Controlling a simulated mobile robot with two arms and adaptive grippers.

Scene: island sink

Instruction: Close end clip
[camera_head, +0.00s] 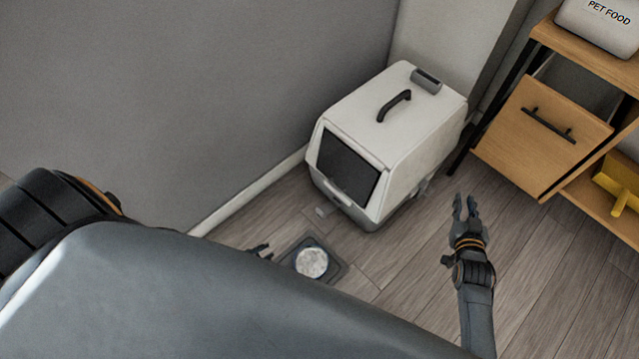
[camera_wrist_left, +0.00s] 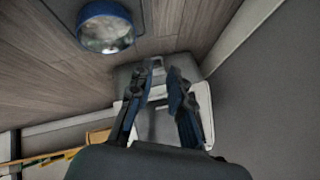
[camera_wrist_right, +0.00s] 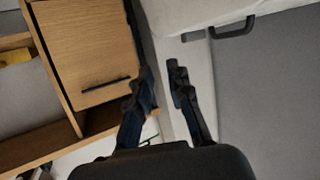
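A white pet box (camera_head: 425,125) with a dark front panel and a grey base stands on the floor against the wall. A small grey clip (camera_head: 323,211) juts out low at its front left. Another grey clip (camera_head: 422,188) sticks out low on its right side; I cannot tell which is the end clip. My left gripper (camera_head: 265,248) is left of the front, partly hidden by my body. In the left wrist view its fingers (camera_wrist_left: 164,70) are open and empty, with the box (camera_wrist_left: 190,140) behind them. My right gripper (camera_head: 465,202) is open and empty, right of the box and apart from it.
A bowl (camera_head: 311,262) on a dark mat lies on the floor before the box. A wooden cabinet (camera_head: 540,135) with a drawer and a pet food container (camera_head: 600,25) stands right. Floor between box and cabinet is clear except my right arm.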

